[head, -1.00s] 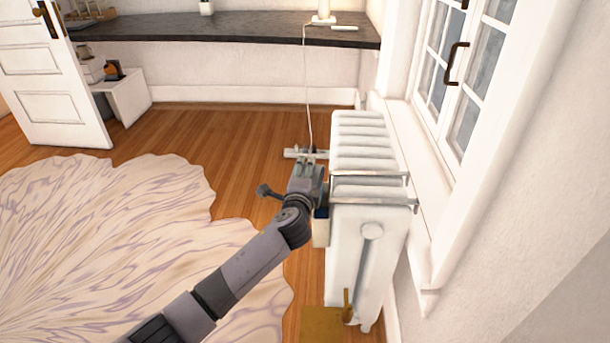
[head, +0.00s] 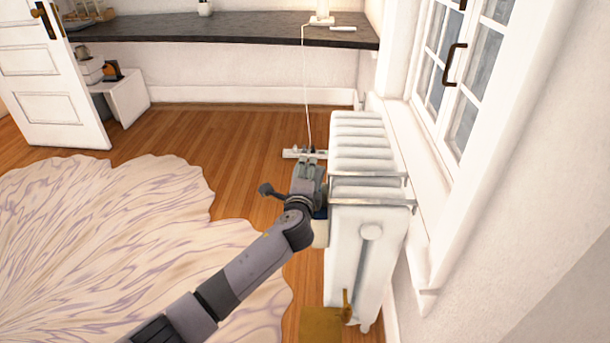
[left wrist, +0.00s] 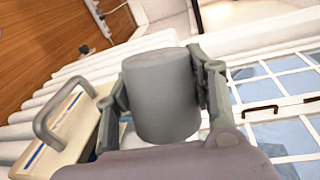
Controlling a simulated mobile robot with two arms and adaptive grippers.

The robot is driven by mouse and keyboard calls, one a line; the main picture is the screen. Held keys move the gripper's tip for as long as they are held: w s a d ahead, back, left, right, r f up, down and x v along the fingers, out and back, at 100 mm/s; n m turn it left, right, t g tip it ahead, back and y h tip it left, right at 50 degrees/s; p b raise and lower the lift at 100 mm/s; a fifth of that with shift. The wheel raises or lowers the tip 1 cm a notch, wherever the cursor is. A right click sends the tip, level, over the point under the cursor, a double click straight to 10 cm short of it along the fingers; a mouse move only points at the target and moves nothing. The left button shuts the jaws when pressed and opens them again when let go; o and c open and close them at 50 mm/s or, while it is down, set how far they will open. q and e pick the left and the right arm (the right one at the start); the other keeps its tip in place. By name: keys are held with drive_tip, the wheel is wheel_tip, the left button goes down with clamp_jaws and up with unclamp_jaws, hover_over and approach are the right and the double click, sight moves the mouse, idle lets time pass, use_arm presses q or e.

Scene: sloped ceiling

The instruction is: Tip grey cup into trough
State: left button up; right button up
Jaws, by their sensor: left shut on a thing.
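The grey cup (left wrist: 162,98) is a plain cylinder between the two fingers of my left gripper (left wrist: 160,72), which is shut on it. I cannot tell its contents. In the head view my left gripper (head: 308,170) is beside the radiator's left side, and the cup is hidden or indistinct there. A cream box with a blue line, apparently the trough (head: 320,236), hangs at the radiator's left side, mostly covered by my arm. In the left wrist view the trough (left wrist: 62,152) is left of the cup, with a grey metal loop. My right gripper is not in view.
The white radiator (head: 360,133) stands under the window (head: 468,85), with metal bars (head: 375,202) across its top. A white power strip with a cable (head: 291,153) lies behind the gripper. A pale rug (head: 90,240) covers the floor at left. A dark shelf (head: 220,30) runs along the back.

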use_arm(q)
drive_tip(key=shift+d+r+m, duration=0.25)
drive_tip(key=shift+d+m, duration=0.05)
drive_tip(key=shift+m, duration=0.3)
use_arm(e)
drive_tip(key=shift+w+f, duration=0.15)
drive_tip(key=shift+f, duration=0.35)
use_arm(q)
drive_tip(key=shift+s, duration=0.1)
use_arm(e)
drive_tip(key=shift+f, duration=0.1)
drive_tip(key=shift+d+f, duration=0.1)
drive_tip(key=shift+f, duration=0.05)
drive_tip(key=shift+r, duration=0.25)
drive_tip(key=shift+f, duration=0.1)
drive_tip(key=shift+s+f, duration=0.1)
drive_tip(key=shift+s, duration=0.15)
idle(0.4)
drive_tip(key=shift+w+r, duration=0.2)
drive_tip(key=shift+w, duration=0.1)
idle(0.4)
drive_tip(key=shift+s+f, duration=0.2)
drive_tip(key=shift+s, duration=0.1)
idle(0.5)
